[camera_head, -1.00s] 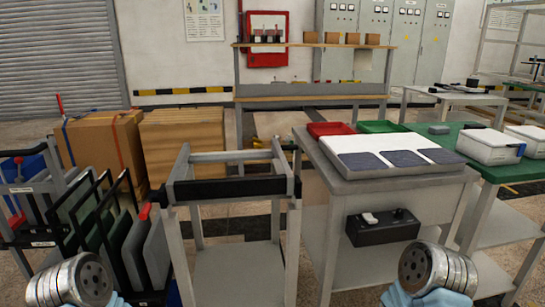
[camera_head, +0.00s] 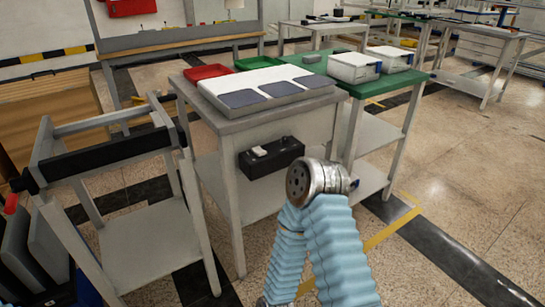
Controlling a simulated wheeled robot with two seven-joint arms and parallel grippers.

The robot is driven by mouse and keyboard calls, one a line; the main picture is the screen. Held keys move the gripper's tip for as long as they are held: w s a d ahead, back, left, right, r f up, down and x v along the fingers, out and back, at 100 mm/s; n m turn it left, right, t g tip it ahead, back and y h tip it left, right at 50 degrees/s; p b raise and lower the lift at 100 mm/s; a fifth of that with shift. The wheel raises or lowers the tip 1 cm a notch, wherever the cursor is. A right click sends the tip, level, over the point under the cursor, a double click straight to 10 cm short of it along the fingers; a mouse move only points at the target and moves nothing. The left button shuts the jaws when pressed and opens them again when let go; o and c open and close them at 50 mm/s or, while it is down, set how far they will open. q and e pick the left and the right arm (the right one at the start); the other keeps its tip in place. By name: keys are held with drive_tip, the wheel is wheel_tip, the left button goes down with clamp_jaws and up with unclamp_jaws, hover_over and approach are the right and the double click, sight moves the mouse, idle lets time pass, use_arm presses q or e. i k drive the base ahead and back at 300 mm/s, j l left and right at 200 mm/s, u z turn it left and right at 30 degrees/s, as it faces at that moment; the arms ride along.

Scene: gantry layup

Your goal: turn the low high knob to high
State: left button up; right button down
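A black control box (camera_head: 270,158) is fixed to the front of the grey-topped bench in the middle of the camera_head view. It has a white switch (camera_head: 259,151) on its top left and a small dark knob (camera_head: 286,140) at its right end. The knob's pointer and labels are too small to read. A metal joint of my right arm, with light blue sleeves, stands low in front of the bench, to the right of and below the box. No gripper fingers show on it. My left arm is out of view.
The grey bench (camera_head: 232,124) carries a white board with dark panels (camera_head: 262,88), a red tray (camera_head: 207,72) and a green tray (camera_head: 258,63). A grey frame cart (camera_head: 110,155) stands close on its left, a green table (camera_head: 388,84) on its right. Open floor lies at right.

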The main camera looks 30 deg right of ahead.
sight(285, 140)
drive_tip(key=i+l+z, duration=0.2)
drive_tip(key=l+z, duration=0.3)
drive_tip(key=i+l+z, duration=0.3)
drive_tip(key=z, duration=0.2)
drive_tip(key=i+l+z, duration=0.35)
drive_tip(key=z, duration=0.15)
